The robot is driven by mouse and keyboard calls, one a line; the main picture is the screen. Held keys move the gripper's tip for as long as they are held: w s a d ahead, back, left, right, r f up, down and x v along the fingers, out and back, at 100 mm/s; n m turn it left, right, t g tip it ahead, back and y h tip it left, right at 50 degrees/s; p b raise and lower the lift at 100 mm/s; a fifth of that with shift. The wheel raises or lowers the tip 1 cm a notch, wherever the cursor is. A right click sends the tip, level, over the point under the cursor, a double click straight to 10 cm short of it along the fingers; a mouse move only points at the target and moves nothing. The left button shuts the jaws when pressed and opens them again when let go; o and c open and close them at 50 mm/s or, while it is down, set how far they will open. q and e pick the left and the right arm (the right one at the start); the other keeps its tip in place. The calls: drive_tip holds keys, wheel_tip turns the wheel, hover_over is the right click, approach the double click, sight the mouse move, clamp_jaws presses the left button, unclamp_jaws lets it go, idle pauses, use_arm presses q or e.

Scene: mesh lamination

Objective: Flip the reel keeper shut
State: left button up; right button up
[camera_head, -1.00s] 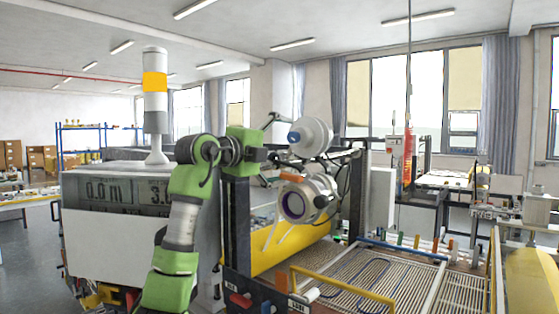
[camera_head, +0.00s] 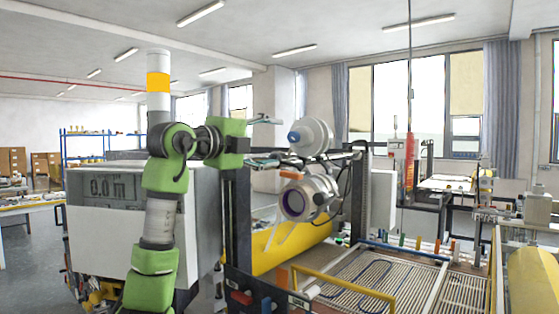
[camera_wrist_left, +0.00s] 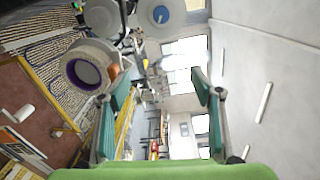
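Two white reels stand at the machine in the head view: an upper one with a blue hub (camera_head: 311,137) and a lower one with a dark purple core (camera_head: 308,198). A small orange part (camera_head: 291,173) sits between them and may be the keeper; I cannot tell for sure. It also shows beside the lower reel in the left wrist view (camera_wrist_left: 114,72). My left gripper (camera_head: 268,140) points right, left of the upper reel. Its teal fingers are spread and empty, also in the left wrist view (camera_wrist_left: 163,92), with the reels to their left. My right gripper is out of view.
A dark upright post (camera_head: 238,225) stands just below my left gripper. A yellow bar frame (camera_head: 345,284) and slatted bed are at front right. A display box (camera_head: 120,225) stands at left.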

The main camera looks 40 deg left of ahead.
use_arm(q)
drive_tip(key=s+b, duration=0.3)
drive_tip(key=s, duration=0.7)
drive_tip(key=shift+s+a+f, duration=0.25)
drive_tip(key=shift+s+a, duration=0.05)
drive_tip(key=shift+s, duration=0.1)
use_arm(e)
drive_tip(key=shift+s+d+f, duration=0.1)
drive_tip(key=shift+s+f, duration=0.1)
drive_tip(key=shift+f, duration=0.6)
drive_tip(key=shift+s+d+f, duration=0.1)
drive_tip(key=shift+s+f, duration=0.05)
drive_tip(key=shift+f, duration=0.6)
